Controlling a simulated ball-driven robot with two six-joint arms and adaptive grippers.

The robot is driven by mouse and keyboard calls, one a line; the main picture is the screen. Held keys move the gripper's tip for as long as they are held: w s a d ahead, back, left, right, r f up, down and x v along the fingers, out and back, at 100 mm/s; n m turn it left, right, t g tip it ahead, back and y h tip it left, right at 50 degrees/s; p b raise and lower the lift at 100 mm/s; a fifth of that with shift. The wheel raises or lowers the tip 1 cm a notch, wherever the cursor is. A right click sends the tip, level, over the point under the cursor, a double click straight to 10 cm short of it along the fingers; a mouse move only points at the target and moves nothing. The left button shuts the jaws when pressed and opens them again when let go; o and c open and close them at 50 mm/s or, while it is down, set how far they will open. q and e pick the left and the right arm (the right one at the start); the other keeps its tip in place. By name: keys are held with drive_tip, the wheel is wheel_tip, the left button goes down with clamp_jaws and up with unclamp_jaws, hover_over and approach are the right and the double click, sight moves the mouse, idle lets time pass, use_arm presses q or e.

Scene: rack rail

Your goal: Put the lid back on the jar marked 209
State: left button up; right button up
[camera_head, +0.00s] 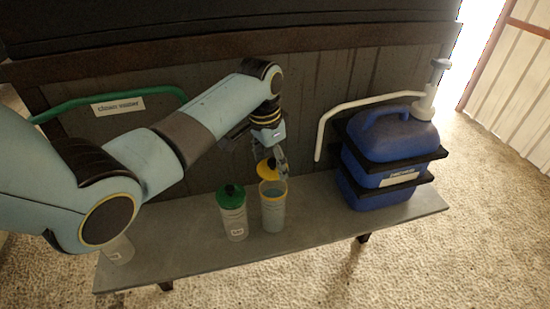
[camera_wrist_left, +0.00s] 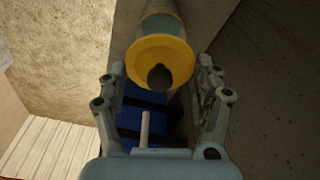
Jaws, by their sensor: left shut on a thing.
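A yellow lid (camera_head: 266,168) with a dark knob is held in my left gripper (camera_head: 272,153). In the left wrist view the lid (camera_wrist_left: 160,53) sits between the two spread fingers (camera_wrist_left: 160,90). An uncovered clear jar (camera_head: 273,209) with bluish contents stands upright on the bench. The lid is just above and behind its rim; whether they touch is unclear. A jar (camera_head: 233,218) with a green lid (camera_head: 231,196) stands to its left. The jar labels are too small to read. My right gripper is not in view.
The grey bench (camera_head: 325,227) has clear room in front of the blue container (camera_head: 385,165) with its pump and pale hose (camera_head: 355,108). Another jar (camera_head: 118,250) at the left is partly hidden by my arm. A dark wall stands behind, with a green hose (camera_head: 75,105).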

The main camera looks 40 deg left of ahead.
use_arm(q)
wheel_tip(320, 180, down, 2)
drive_tip(key=shift+w+b, duration=0.15)
drive_tip(key=shift+b, duration=0.65)
wheel_tip(320, 180, down, 2)
drive_tip(key=shift+f+b, duration=0.1)
drive_tip(key=shift+b, duration=1.05)
drive_tip(key=shift+f, duration=0.7)
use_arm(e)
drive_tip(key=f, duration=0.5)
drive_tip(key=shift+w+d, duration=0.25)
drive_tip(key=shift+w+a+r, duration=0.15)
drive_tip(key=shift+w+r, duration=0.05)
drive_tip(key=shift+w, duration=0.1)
use_arm(q)
drive_tip(key=shift+p, duration=0.6)
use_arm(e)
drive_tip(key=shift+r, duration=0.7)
use_arm(q)
drive_tip(key=shift+f, duration=0.1)
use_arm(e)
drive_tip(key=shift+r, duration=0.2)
